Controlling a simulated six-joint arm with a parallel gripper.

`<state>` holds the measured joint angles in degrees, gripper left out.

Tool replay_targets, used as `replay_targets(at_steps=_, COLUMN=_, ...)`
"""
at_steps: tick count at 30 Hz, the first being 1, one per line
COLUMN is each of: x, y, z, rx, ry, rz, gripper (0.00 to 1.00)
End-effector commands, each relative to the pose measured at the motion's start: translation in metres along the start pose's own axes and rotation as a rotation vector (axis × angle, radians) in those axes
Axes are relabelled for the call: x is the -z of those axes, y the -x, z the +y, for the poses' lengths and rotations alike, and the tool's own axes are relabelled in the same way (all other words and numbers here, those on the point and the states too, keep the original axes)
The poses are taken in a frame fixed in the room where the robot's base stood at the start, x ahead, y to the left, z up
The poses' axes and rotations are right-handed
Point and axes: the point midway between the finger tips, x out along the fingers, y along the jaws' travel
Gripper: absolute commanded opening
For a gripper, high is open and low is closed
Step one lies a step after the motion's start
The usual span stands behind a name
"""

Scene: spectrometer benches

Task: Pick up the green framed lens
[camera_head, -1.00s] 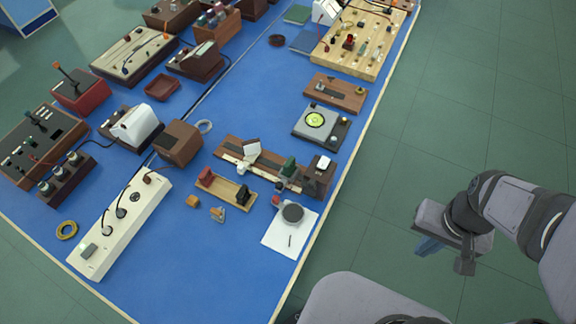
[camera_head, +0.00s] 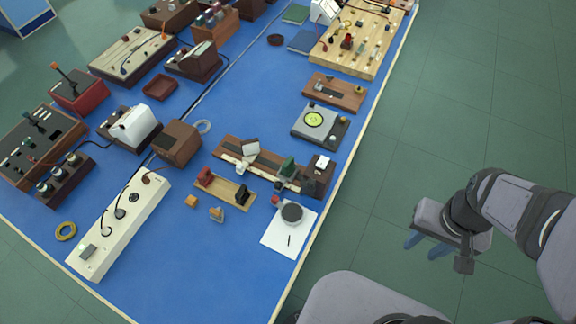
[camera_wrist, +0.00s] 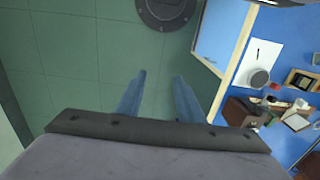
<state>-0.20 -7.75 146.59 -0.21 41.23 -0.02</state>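The green framed lens (camera_head: 287,168) stands upright near the right end of a brown optical bench (camera_head: 232,150) on the blue table. It is close to a brown block (camera_head: 317,180) with a pale top. A white framed piece (camera_head: 250,149) stands to its left on the same bench. My gripper (camera_head: 427,247) is off to the right of the table, over the green floor, well away from the lens. Its two blue fingers are apart with nothing between them, as the wrist view (camera_wrist: 159,77) also shows. I cannot make out the lens clearly in the wrist view.
A wooden tray (camera_head: 225,190) with red and black pieces lies in front of the bench. White paper (camera_head: 285,238) with a dark round weight (camera_head: 292,213) lies near the right table edge. A turntable-like device (camera_head: 320,123) stands behind.

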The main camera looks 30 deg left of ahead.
Motion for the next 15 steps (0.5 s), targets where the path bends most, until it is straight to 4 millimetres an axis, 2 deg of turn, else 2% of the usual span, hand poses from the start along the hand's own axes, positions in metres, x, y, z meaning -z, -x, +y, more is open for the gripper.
replay_targets(at_steps=5, x=0.003, y=-0.008, z=-0.010, rx=-0.025, ry=0.146, rz=-0.026, gripper=0.34)
replay_targets(at_steps=8, x=0.006, y=-0.016, z=-0.022, rx=-0.060, ry=0.331, rz=-0.057, gripper=0.34)
replay_targets(at_steps=15, x=0.020, y=-0.039, z=-0.068, rx=-0.216, ry=0.994, rz=-0.169, gripper=0.34)
